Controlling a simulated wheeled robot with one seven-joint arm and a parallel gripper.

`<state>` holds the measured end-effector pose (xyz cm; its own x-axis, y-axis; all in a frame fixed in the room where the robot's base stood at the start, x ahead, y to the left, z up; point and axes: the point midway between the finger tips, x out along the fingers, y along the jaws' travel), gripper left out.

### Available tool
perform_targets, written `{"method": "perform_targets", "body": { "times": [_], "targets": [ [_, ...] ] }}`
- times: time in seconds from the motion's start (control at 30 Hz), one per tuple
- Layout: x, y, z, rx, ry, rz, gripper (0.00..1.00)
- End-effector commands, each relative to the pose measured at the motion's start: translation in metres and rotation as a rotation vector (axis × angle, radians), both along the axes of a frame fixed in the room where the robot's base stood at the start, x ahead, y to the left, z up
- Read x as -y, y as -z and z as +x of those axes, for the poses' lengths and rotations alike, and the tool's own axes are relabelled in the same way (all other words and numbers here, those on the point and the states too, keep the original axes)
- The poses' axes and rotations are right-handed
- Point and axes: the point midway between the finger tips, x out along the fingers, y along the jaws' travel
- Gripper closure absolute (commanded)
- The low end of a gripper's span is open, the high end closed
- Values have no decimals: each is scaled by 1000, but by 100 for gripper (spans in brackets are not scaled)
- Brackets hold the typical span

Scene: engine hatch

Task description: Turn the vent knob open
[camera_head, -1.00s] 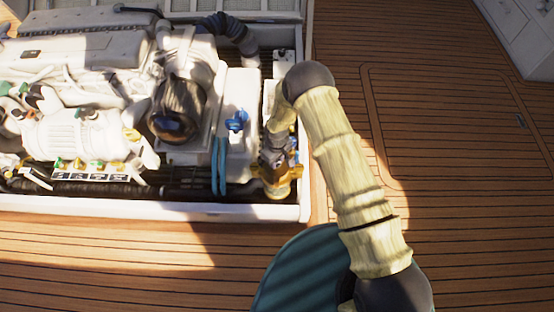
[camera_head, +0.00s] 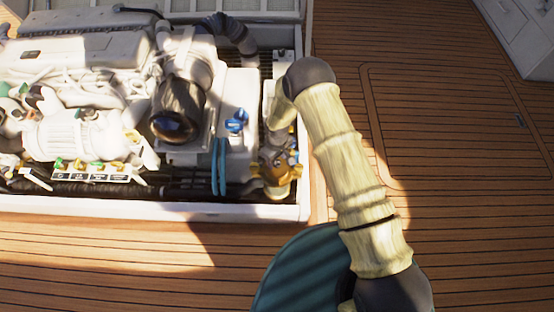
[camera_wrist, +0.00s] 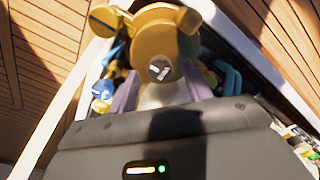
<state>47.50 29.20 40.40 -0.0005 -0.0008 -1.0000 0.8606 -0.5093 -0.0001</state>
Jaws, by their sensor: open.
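A blue knob (camera_head: 236,121) stands on the white box beside the engine. I cannot tell for sure which of these is the vent knob. In the wrist view, the bronze fitting (camera_wrist: 160,45) fills the top middle, close ahead of my gripper (camera_wrist: 160,90). The gripper's two purple-grey fingers are apart, with a pale part of the fitting showing between them. I cannot tell whether they touch it. In the head view the fingers are not clear.
A blue hose pair (camera_head: 219,165) runs down left of the bronze fitting. The white engine (camera_head: 85,65) fills the bay's left side. The white bay rim (camera_head: 150,210) borders the front. Wooden deck (camera_head: 460,170) lies clear at right.

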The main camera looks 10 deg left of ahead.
Motion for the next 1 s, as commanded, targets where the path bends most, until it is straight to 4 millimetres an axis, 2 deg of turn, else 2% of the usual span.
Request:
{"method": "perform_targets", "body": {
  "times": [0.7,0.83,1.0],
  "targets": [
    [0,-141,1,2,0,1,50],
    [0,-156,0,0,0,0,50],
    [1,-161,0,-1,0,-1,50]
  ]
}}
